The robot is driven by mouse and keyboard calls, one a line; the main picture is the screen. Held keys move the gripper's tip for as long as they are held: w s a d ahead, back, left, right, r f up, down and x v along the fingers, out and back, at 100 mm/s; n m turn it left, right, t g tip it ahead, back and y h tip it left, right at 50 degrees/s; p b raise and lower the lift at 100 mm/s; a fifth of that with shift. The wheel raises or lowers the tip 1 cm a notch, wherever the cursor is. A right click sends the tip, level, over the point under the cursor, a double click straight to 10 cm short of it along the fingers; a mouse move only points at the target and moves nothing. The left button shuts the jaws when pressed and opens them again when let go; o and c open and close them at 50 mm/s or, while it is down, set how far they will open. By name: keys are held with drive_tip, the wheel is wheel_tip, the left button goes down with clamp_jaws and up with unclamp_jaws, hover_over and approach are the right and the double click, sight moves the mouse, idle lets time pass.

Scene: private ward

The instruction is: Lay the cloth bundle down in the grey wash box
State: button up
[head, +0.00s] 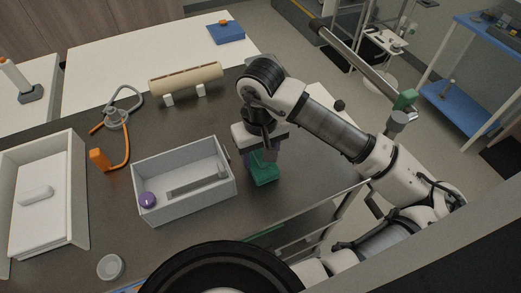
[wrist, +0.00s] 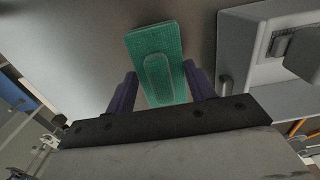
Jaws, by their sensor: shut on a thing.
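The green cloth bundle (head: 264,172) is held in my gripper (head: 262,156), to the right of the light grey box and outside its wall. In the wrist view the bundle (wrist: 155,45) sits between the two dark purple fingers of my gripper (wrist: 163,84), which are shut on it. The light grey open box (head: 190,206), which matches the grey wash box, stands on the dark table. Its corner (wrist: 240,45) shows at the right of the wrist view. Inside it are a purple round thing (head: 147,199) and a long grey piece (head: 195,184).
A larger white tray (head: 78,190) with a white roll stands left. A small round cup (head: 110,267) sits at the front. A stethoscope-like loop (head: 117,118), an orange item (head: 99,160) and a beige cylinder (head: 186,78) lie behind. Bare table (head: 290,200) shows to the right.

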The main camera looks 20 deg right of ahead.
drive_tip(key=shift+f+b, duration=0.2)
drive_tip(key=shift+b, duration=0.15)
drive_tip(key=o, duration=1.1)
drive_tip(key=shift+r, duration=0.1)
